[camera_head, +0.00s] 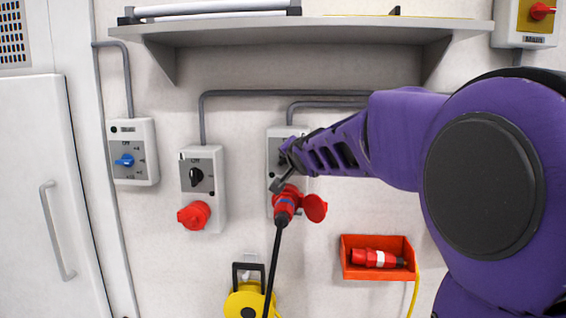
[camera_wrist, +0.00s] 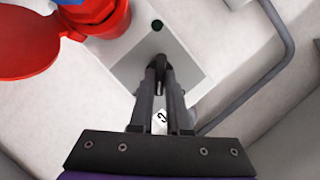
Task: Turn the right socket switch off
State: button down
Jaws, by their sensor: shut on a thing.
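The right socket box (camera_head: 273,135) is a pale wall unit with a grey switch plate. A red plug (camera_head: 286,204) with a black cable sits at its red socket, and the socket's round red lid (camera_head: 315,208) hangs open at the right. My gripper (camera_head: 284,168) is in front of the switch plate and hides most of it in the head view. In the wrist view, my gripper (camera_wrist: 161,75) is shut on the black switch knob (camera_wrist: 160,85), which is mostly hidden between the fingers. The knob's exact angle cannot be told. The red lid (camera_wrist: 35,42) is at upper left there.
The left socket box (camera_head: 208,158) has a black knob and a closed red socket. A box with a blue knob (camera_head: 124,160) is further left. An orange bin (camera_head: 378,273) holding a red plug is below right. A shelf (camera_head: 300,30) runs above, and a conduit (camera_wrist: 275,75) passes nearby.

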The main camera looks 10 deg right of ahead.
jog(key=shift+a+f+n+h+b, duration=0.1)
jog(key=shift+a+n+h+b, duration=0.15)
jog(key=shift+n+b, duration=0.35)
jog(key=n+g+h+b, duration=0.1)
jog(key=b, duration=0.3)
jog(key=shift+f+n, duration=0.15)
jog(key=shift+n, duration=0.15)
jog(key=shift+w+n+g+h+b, duration=0.1)
jog(key=shift+n+g+h+b, duration=0.2)
jog(key=shift+n+h+b, duration=0.65)
jog(key=shift+a+r+n+h+b, duration=0.1)
jog(key=shift+r+n+h+b, duration=0.25)
jog(key=shift+n+b, duration=0.55)
jog(key=c, duration=0.9)
grip_release()
